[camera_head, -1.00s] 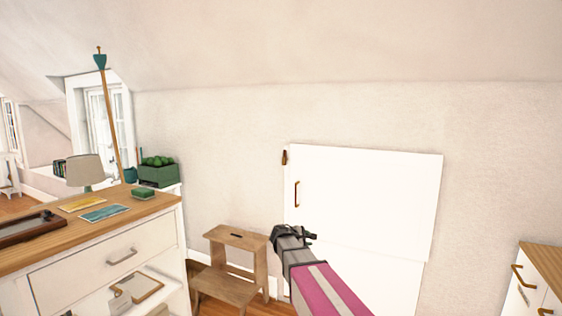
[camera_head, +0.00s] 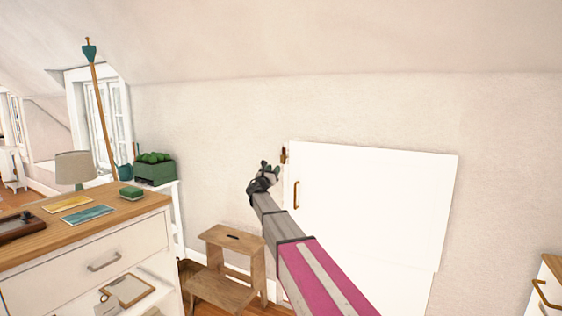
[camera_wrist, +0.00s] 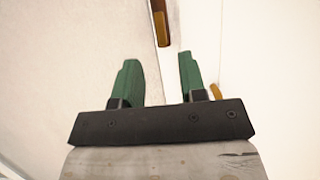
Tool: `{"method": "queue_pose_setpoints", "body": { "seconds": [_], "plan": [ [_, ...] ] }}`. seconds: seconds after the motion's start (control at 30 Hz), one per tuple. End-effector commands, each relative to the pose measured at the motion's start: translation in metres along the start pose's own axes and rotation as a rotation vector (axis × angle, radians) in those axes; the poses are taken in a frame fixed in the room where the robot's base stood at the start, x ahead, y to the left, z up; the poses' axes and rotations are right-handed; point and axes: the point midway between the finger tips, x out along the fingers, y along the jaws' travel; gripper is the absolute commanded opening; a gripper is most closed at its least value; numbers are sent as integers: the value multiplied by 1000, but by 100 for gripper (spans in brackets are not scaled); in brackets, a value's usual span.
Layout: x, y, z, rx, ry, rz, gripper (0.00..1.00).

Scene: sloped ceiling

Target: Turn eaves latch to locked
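The eaves latch (camera_head: 283,155) is a small brown piece at the upper left edge of the white eaves door (camera_head: 375,205). In the wrist view the latch (camera_wrist: 160,22) shows as a brown, upright bar at the top, ahead of the fingertips and between their lines. My gripper (camera_head: 269,168) is just left of and slightly below the latch in the head view, apart from it. Its two green fingers (camera_wrist: 158,68) are spread with nothing between them. The upper end of the latch is cut off in the wrist view.
A brass handle (camera_head: 296,194) sits on the door below the latch; its edge shows in the wrist view (camera_wrist: 215,91). A wooden step stool (camera_head: 232,238) stands below left. A dresser (camera_head: 100,262) fills the left; another cabinet (camera_head: 548,285) is at lower right.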

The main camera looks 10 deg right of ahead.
Motion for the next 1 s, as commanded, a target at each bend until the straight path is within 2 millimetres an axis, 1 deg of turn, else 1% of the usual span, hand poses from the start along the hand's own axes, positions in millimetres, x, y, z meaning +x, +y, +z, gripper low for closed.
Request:
{"method": "queue_pose_setpoints", "body": {
  "seconds": [0.03, 0.17, 0.3, 0.4, 0.5, 0.63, 0.87, 0.9, 0.97, 1.0],
  "plan": [
    [9, 1, -1, 1, 0, -2, 38],
    [31, 2, -1, 2, 0, -2, 38],
    [57, 1, 0, 2, 0, -3, 38],
    [73, 1, -1, 2, 0, -2, 38],
    [84, 1, -1, 2, 1, -1, 38],
    [90, 0, -1, 2, 1, -1, 38],
    [90, 0, 0, 3, 1, -1, 38],
    [90, 0, 0, 3, 1, -1, 25],
    [90, 0, 0, 3, 1, -1, 6],
    [90, 0, 0, 3, 1, -1, 0]
  ]
}}
